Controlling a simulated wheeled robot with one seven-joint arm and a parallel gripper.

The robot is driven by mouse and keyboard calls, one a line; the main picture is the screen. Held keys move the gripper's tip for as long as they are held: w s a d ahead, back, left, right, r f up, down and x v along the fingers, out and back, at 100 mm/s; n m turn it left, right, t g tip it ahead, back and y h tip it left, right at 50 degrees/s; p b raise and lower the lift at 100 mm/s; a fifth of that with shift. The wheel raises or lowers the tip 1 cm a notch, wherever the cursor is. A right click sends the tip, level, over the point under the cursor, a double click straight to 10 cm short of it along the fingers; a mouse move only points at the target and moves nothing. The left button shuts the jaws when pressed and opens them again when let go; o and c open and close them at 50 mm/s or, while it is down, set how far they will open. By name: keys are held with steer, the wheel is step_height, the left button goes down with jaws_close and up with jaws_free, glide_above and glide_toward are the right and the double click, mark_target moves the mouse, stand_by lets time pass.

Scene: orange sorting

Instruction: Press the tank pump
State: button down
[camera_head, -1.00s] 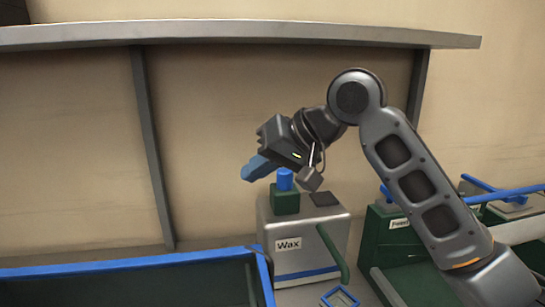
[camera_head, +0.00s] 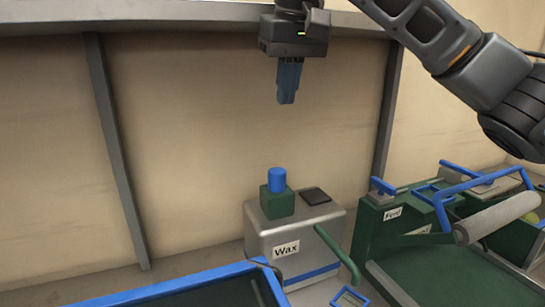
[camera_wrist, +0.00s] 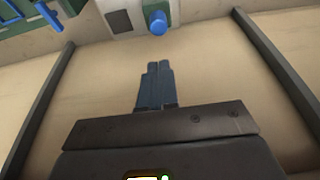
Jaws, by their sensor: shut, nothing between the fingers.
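The tank (camera_head: 290,238) is a grey box labelled "Wax" with a blue stripe, standing below my gripper in the head view. Its pump is a blue cylinder (camera_head: 277,180) on a green block (camera_head: 277,203) on the tank's top. In the wrist view the blue pump (camera_wrist: 158,24) shows at the top, a little right of centre, beyond the fingertips. My gripper (camera_head: 286,98) points straight down with its blue fingers together and nothing between them. It appears above the pump with a clear gap and does not touch it.
A dark bin with a blue rim (camera_head: 180,288) is at the lower left. A green machine (camera_head: 400,222) with a roller (camera_head: 498,217) and blue frame stands to the right of the tank. A green curved handle (camera_head: 338,255) is on the tank's front. A grey shelf (camera_head: 180,20) runs above.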

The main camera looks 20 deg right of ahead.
steer(key=shift+f, duration=0.1)
steer(key=p, duration=0.2)
glide_toward(279, 174)
steer(key=w+f, duration=0.2)
steer(key=f, duration=0.1)
steer(key=w+f, duration=0.1)
steer(key=f, duration=0.1)
steer(key=shift+w+d, duration=0.1)
steer(key=shift+f, duration=0.6)
steer(key=shift+f, duration=0.1)
steer(key=shift+f+b, duration=0.6)
steer(key=shift+f, duration=1.15)
